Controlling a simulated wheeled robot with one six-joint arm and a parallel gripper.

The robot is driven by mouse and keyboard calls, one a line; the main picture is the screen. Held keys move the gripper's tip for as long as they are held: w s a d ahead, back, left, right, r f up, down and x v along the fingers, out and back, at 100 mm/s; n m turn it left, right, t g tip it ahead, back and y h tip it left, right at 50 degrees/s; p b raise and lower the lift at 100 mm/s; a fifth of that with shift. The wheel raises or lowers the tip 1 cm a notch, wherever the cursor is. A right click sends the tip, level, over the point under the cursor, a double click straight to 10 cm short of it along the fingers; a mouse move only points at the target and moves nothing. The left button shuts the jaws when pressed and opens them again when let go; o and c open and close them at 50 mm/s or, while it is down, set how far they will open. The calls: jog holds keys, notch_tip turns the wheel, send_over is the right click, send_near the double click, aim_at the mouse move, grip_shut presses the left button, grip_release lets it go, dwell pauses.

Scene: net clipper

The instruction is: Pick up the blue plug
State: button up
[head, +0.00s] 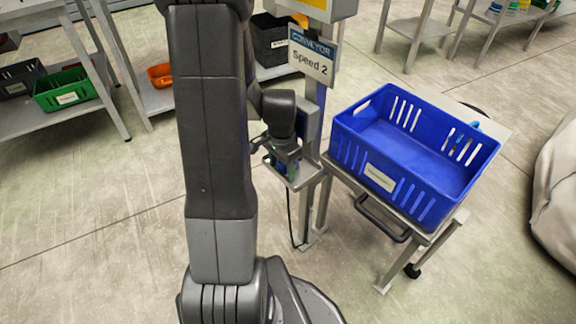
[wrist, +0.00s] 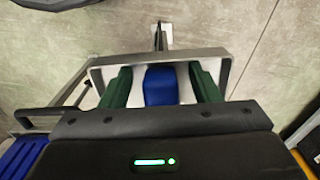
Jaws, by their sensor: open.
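The blue plug (wrist: 161,87) shows in the wrist view, standing on a small white tray with a grey raised rim (wrist: 220,54). My gripper (wrist: 160,69) is open, with one green finger on each side of the plug. Gaps show between the plug and both fingers. The lower part of the plug is hidden behind the dark gripper body. In the head view my gripper (head: 285,169) is low over the small shelf (head: 299,184) on the conveyor post. The plug cannot be made out clearly there.
A large blue crate (head: 372,176) stands on a metal stand just right of the shelf. A "Conveyor Speed 2" sign (head: 312,58) is above the shelf. Open floor lies in front.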

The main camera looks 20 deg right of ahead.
jog(key=shift+c, duration=0.3)
jog(key=c, duration=1)
jog(key=shift+r, duration=0.1)
jog(key=shift+r, duration=0.4)
jog(key=r+p, duration=0.1)
jog(key=r, duration=0.2)
jog(key=shift+s+p, duration=0.2)
jog(key=shift+p, duration=0.1)
jog(key=s, duration=0.6)
jog(key=s+d, duration=0.1)
jog(key=s, duration=0.4)
jog(key=s+p, duration=0.1)
jog(key=s, duration=0.5)
jog(key=shift+s+d+f, duration=0.2)
jog(key=shift+s, duration=0.1)
